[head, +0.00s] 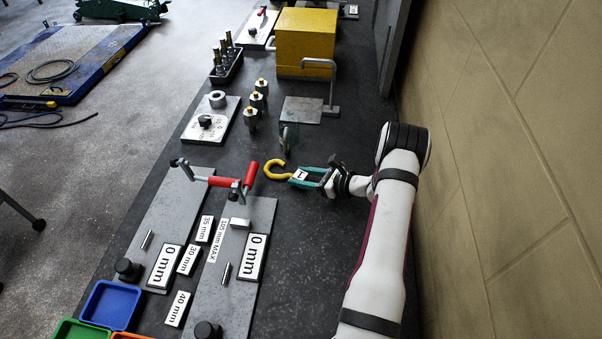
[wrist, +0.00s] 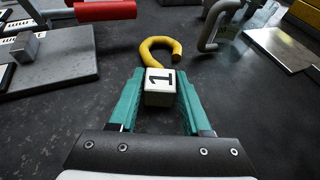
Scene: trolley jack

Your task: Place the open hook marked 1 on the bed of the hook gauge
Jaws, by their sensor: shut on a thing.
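The yellow open hook (head: 274,168) has a white block marked 1 (head: 300,175) at its base. My gripper (head: 303,178) is shut on that block, with a teal finger on each side. In the wrist view the hook (wrist: 161,45) points away from my gripper (wrist: 160,88), its curl open to the right. I cannot tell how high it is above the bench. Two long grey plates with mm labels lie left and front; the nearer plate (head: 240,213) carries a 0 mm label (head: 256,257) and a small block. I cannot tell for certain which is the hook gauge.
A bent grey rod stand (head: 331,85), a thin upright disc (head: 289,137) and brass-topped cylinders (head: 256,101) stand beyond the hook. A yellow box (head: 306,38) is farther back.

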